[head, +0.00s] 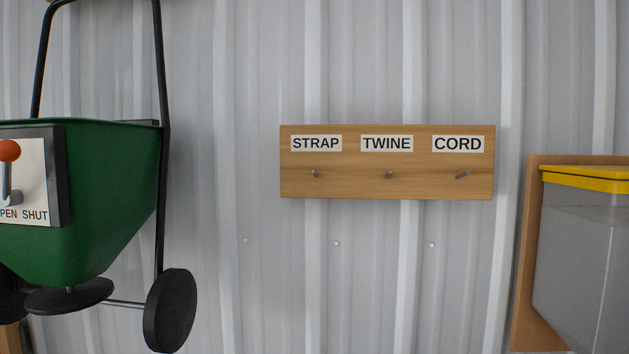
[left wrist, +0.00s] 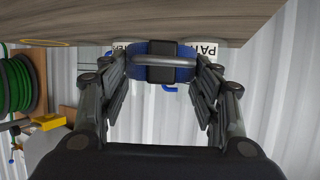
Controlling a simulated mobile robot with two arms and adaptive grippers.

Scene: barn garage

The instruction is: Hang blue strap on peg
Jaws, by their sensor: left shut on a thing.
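A blue strap bundle (left wrist: 184,74) with a dark band and a grey bar across it sits between the fingers of my left gripper (left wrist: 162,85), at the edge of a wooden surface in the left wrist view. My left gripper is shut on it. In the head view a wooden board (head: 338,188) on the wall carries three labelled pegs. The peg (head: 314,173) under the STRAP label is bare, as are the pegs under TWINE (head: 389,174) and CORD (head: 461,175). Neither gripper shows in the head view.
In the head view a green spreader (head: 110,190) hangs left of the board and a grey bin with a yellow lid (head: 590,180) is at right. The left wrist view shows a wooden surface (left wrist: 70,27), partly hidden labels and a green hose reel (left wrist: 17,85).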

